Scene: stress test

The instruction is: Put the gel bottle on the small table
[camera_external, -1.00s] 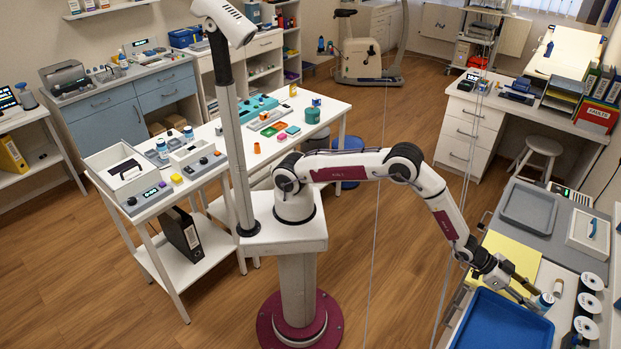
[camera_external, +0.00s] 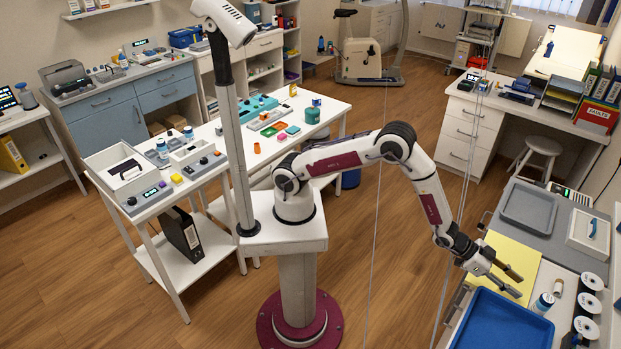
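A small white bottle with a blue band (camera_external: 543,303) stands on the right bench, beside the blue tray; it may be the gel bottle, but its label is too small to read. My gripper (camera_external: 516,282) is above the yellow sheet, up and left of this bottle and apart from it. Its two dark fingers are spread with nothing between them. A white table (camera_external: 325,97) with several coloured items stands behind my base; I cannot tell if it is the small table.
The blue tray (camera_external: 488,335) lies at the front of the right bench. White spools (camera_external: 588,305) and a small cylinder (camera_external: 558,287) stand right of it. A grey tray (camera_external: 528,207) and a white box (camera_external: 590,232) lie farther back. A thin vertical cable (camera_external: 375,230) hangs near my arm.

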